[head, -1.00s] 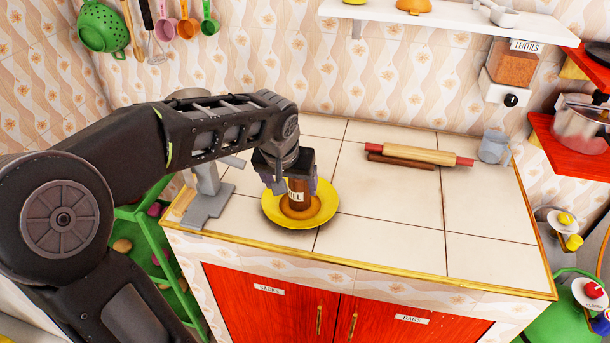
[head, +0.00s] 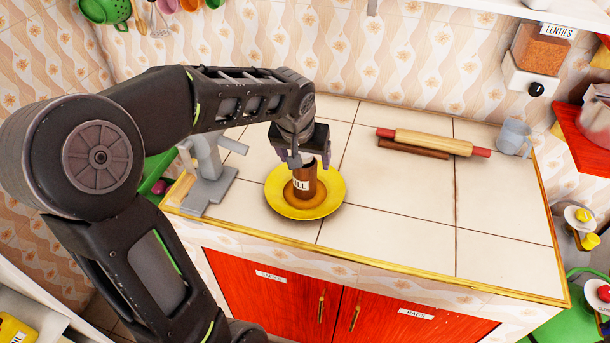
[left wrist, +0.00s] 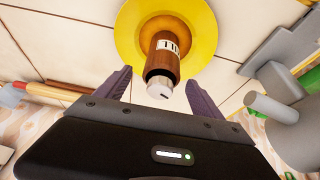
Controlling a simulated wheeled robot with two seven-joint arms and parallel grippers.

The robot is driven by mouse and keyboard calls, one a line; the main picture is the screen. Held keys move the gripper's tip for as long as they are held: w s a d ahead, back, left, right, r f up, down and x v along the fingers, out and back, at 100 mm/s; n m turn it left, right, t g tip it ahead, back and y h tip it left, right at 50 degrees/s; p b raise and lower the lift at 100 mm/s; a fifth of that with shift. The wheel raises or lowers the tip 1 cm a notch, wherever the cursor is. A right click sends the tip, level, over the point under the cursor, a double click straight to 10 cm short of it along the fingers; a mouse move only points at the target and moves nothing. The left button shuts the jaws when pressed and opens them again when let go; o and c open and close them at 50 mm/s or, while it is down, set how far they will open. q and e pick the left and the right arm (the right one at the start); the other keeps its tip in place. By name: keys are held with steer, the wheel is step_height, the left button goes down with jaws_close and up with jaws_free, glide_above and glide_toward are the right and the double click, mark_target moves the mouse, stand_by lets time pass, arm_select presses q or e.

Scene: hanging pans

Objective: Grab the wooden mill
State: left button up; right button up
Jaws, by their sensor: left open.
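The wooden mill (head: 305,184) is a brown cylinder with a white label and stands upright on a yellow plate (head: 328,203) on the tiled counter. My left gripper (head: 302,160) is over the mill's top, pointing down. In the left wrist view the mill (left wrist: 161,65) shows its silver cap between the two open fingers (left wrist: 158,95), with a gap on each side. The fingers do not appear to touch it. The mill's top is partly hidden by the gripper in the head view. My right gripper is not in view.
A grey stand-like device (head: 209,180) is close to the left of the plate. A rolling pin (head: 432,142) and a grey mug (head: 514,138) lie toward the back right. The counter's front right (head: 420,235) is clear.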

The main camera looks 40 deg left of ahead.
arm_select(q)
steer(key=shift+p+x, duration=0.65)
steer(key=shift+x, duration=1.95)
jaws_close()
step_height(320, 180, up, 10)
steer(key=shift+r+b, duration=0.1)
steer(key=shift+b, duration=0.4)
